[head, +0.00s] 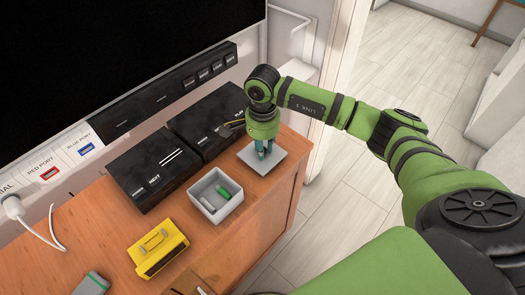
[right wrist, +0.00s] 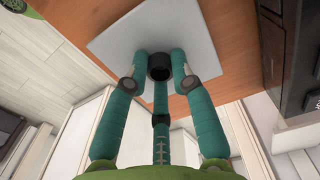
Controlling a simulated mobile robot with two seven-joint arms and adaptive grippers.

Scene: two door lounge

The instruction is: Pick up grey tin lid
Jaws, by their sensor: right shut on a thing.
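The grey tin lid (head: 270,168) is a flat square plate near the right end of the wooden cabinet top. In the right wrist view the lid (right wrist: 185,30) fills the upper middle, with a dark round knob (right wrist: 160,67) on it. My right gripper (head: 264,153) points down over the lid; its teal fingers (right wrist: 159,62) are shut on the knob from both sides. I cannot tell whether the lid touches the wood. The open grey tin (head: 196,194) stands to the left of the lid, with a green cylinder and a smaller grey one inside. My left gripper is not in view.
Two black boxes (head: 153,168) stand behind the tin along the wall. A yellow device (head: 157,249) and a grey-green device (head: 91,285) lie further left. A panel with red and blue ports (head: 66,160) and a white cable are at far left. The cabinet's right edge is close to the lid.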

